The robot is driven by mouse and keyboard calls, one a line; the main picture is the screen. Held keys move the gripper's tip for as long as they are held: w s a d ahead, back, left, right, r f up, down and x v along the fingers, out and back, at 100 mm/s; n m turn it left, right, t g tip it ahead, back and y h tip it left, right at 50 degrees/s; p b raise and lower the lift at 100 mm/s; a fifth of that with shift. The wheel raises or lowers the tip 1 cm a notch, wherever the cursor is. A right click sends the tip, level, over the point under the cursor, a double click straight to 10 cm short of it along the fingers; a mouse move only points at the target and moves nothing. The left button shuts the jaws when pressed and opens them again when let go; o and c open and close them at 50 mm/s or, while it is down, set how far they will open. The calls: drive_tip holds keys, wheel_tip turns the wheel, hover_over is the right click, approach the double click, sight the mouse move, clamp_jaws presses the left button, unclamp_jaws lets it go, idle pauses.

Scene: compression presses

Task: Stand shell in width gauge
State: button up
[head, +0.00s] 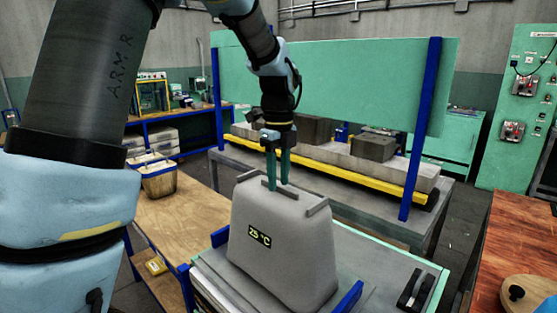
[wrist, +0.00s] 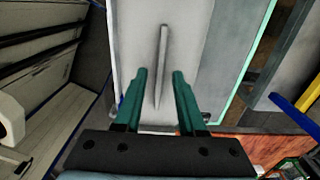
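The shell (head: 280,235) is a grey, tapered, box-like body with a "25 °C" display on its front. It stands upright on a green-edged bench, between a blue bracket (head: 220,237) at its left and another blue bracket (head: 350,297) at its right, which may be the width gauge. My gripper (head: 277,185) points down at the shell's top, its green fingers apart. In the wrist view the open fingers (wrist: 155,75) lie either side of a thin upright rib (wrist: 161,65) on the pale top. I cannot tell whether they touch it. The shell's underside is hidden.
A black handle (head: 415,290) lies on the bench at right. A wooden table (head: 510,240) carries a round wooden piece (head: 530,293). Behind stands a grey table with blocks and a yellow rail (head: 330,170). A bucket (head: 158,180) stands on the left bench.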

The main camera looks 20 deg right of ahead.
wheel_tip(320, 180, up, 12)
drive_tip(key=f+b, duration=0.1)
drive_tip(key=b, duration=0.1)
drive_tip(key=w+a+f+n, duration=0.1)
drive_tip(key=a+f+n, duration=1)
drive_tip(key=a+n, duration=0.4)
drive_tip(key=s+a+f+n, duration=0.4)
drive_tip(key=a+n, duration=0.2)
drive_tip(key=n, duration=0.1)
drive_tip(key=s+a+f+n+t, duration=0.1)
drive_tip(key=s+a+f+n, duration=0.2)
drive_tip(key=a+n, duration=0.4)
drive_tip(key=shift+s+f+n+t, duration=0.3)
drive_tip(key=shift+s+f, duration=0.1)
drive_tip(key=shift+f, duration=0.45)
